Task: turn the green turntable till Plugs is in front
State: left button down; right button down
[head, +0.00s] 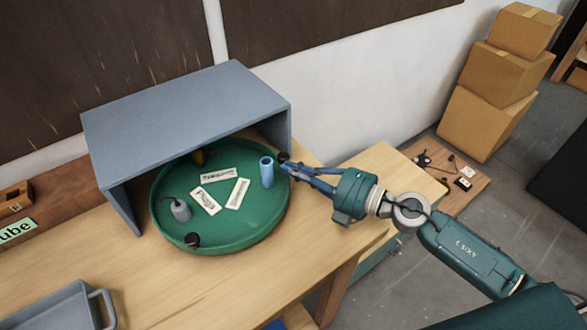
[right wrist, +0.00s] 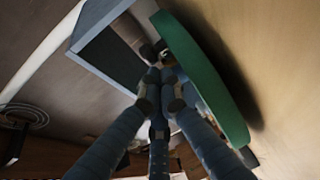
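The green turntable (head: 222,233) stands on the wooden bench, partly under a grey-blue hood (head: 190,100). Three white cards with dark print (head: 205,201) lie on it; the print is too small to read. A blue cylinder (head: 267,172) stands near its right edge, a grey piece (head: 181,211) at its left, and a dark knob-like piece (head: 192,240) at its front rim. My right gripper (head: 285,162) is at the right rim beside the blue cylinder, fingertips close together by a dark piece. In the right wrist view, the fingers (right wrist: 158,82) converge beside the turntable (right wrist: 208,75).
The hood's right wall (head: 283,130) is close behind my right gripper. A grey tray (head: 62,310) sits at the bench's front left, near a green sign reading "ube" (head: 17,231). Cardboard boxes (head: 500,72) are stacked on the floor at right.

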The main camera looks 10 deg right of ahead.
jog(key=shift+w, duration=0.1)
jog(key=shift+w+d+n+g+y+b, duration=0.1)
jog(key=shift+w+n+g+y+b, duration=0.25)
jog(key=shift+b, duration=0.4)
jog(key=shift+w, duration=0.15)
jog(key=shift+w+f+n+g+y+b, duration=0.15)
jog(key=shift+w+n+g+y+b, duration=0.4)
jog(key=shift+b, duration=0.7)
jog(key=shift+w+n+g+y+b, duration=0.45)
jog(key=shift+w+g+b, duration=0.25)
jog(key=shift+w+b, duration=0.5)
jog(key=shift+w+n, duration=0.25)
jog(key=shift+w+a+b, duration=0.2)
jog(key=shift+w+b, duration=0.15)
jog(key=shift+w, duration=0.35)
jog(key=shift+w+a, duration=0.25)
jog(key=shift+w, duration=0.45)
jog(key=shift+w+a, duration=0.25)
jog(key=shift+w, duration=0.45)
